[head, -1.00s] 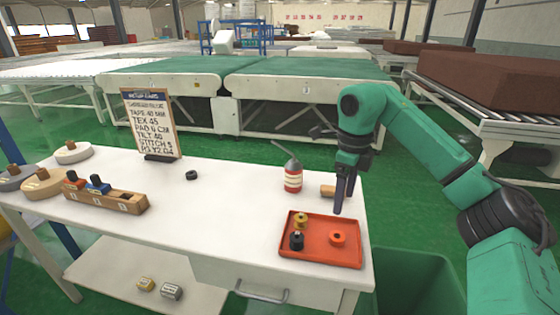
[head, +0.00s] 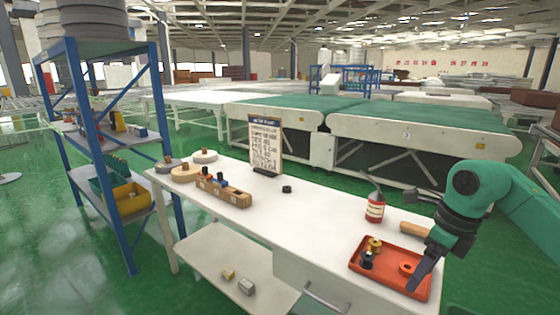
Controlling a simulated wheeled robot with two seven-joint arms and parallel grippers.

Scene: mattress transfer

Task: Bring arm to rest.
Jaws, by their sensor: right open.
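My right arm is green and comes in from the right edge. Its dark right gripper (head: 421,271) points down over the right part of the orange tray (head: 390,290), open, with nothing seen between its fingers. The tray lies on the white table (head: 318,225) and holds a brass-coloured spool, a black spool and an orange ring piece (head: 407,268). Whether the fingertips touch the tray is hard to tell. My left gripper is not in view.
A red oil can (head: 375,208) and a wooden handle (head: 413,229) are near the gripper. A sign board (head: 265,145), a black ring (head: 287,189) and a wooden block (head: 223,190) with bobbins are farther left. A blue shelf (head: 160,130) stands left. The table's middle is clear.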

